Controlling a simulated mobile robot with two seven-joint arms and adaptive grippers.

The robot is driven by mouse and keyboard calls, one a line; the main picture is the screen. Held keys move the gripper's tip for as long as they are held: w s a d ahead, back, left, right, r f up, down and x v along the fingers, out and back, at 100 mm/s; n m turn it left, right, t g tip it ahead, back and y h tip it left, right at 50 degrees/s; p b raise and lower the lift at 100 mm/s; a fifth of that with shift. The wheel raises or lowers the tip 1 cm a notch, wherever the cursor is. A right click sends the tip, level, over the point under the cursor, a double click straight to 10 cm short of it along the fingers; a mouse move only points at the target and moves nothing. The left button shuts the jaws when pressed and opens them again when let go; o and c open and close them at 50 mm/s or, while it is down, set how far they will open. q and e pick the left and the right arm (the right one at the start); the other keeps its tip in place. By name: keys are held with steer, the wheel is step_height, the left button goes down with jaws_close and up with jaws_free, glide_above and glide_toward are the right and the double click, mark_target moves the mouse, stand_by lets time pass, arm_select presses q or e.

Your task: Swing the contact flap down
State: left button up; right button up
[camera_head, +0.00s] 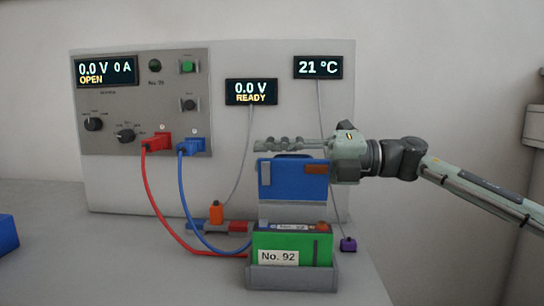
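The blue contact flap (292,185) stands raised, with an orange-brown patch and a grey patch on its face. It rises from a grey mount behind the green battery labelled No. 92 (315,252). The battery sits in a grey cradle (293,279). My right gripper (262,146) comes in from the right with its fingers pointing left along the flap's top edge. The fingers are seen side-on, so their gap is hidden. I cannot tell whether they touch the flap. My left gripper is out of view.
A panel (145,100) reads 0.0 V, 0 A, OPEN. A red cable (153,195) and a blue cable (190,205) run from it toward the cradle. An orange plug (216,213) stands left of the cradle and a purple one (348,244) lies right. A blue object (7,234) is at the left edge.

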jaws_close()
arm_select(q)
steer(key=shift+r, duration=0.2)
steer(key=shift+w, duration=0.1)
